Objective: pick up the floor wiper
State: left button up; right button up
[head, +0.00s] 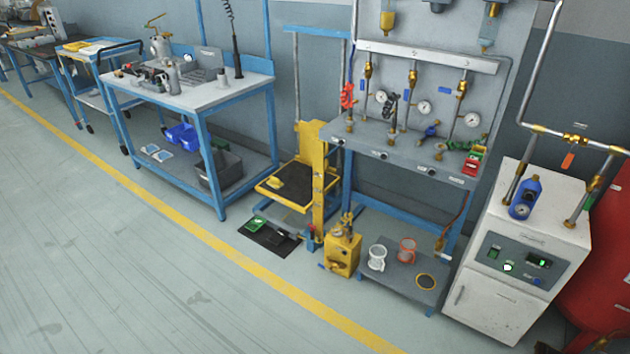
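I cannot make out a floor wiper for certain in the head view. A light blue upright frame with a crossbar (316,31) stands against the wall behind the yellow lift, but I cannot tell whether any part of it is a wiper. Neither of my grippers is in view.
A blue workbench (208,98) with tools stands at left centre. A yellow lift (311,165), a gauge panel bench (385,139), a yellow pump (342,254) and a white cabinet (497,306) stand to its right. The floor (130,270) before the yellow line is clear.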

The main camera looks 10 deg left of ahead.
aim_at(274, 182)
jog(key=i+j+z, duration=0.5)
jog(key=j, duration=0.2)
jog(key=i+j+z, duration=0.45)
jog(key=j, duration=0.4)
jog(key=i, duration=0.05)
